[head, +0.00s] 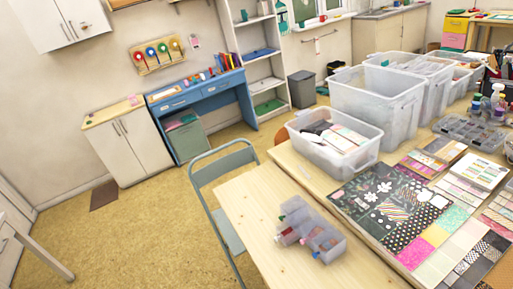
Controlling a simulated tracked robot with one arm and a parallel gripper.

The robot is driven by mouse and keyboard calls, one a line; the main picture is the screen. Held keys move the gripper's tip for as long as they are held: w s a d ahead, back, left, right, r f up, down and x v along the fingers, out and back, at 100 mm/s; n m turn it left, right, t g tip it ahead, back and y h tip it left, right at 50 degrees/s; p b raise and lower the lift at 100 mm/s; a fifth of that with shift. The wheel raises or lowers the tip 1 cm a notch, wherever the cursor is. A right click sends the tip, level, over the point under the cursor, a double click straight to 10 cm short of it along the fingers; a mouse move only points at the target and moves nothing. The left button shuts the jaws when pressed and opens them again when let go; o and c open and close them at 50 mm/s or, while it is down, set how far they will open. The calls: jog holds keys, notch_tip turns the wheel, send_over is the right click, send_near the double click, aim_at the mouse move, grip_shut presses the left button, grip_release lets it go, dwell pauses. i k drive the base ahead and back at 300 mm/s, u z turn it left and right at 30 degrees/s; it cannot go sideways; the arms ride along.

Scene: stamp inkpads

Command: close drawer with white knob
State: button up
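A blue desk (249,108) stands against the back wall, far from me. Two drawer fronts show under its top, a left one (175,103) and a right one (216,88). Each has a small pale mark that may be a knob, too small to tell. Both fronts look about flush. A grey-green unit (190,143) stands under the desk's left side, with pink and green items showing at its top. I cannot tell whether that is an open drawer. My gripper is not in view.
A grey-green chair (223,161) and a wooden table (255,200) with clear containers (312,236) stand in the foreground. Clear bins (376,110) and patterned papers are at right. A white cabinet (122,148) stands left of the desk. Yellowish floor (130,232) is open at left.

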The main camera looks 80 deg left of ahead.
aim_at(289, 231)
jog(key=u, duration=1.6)
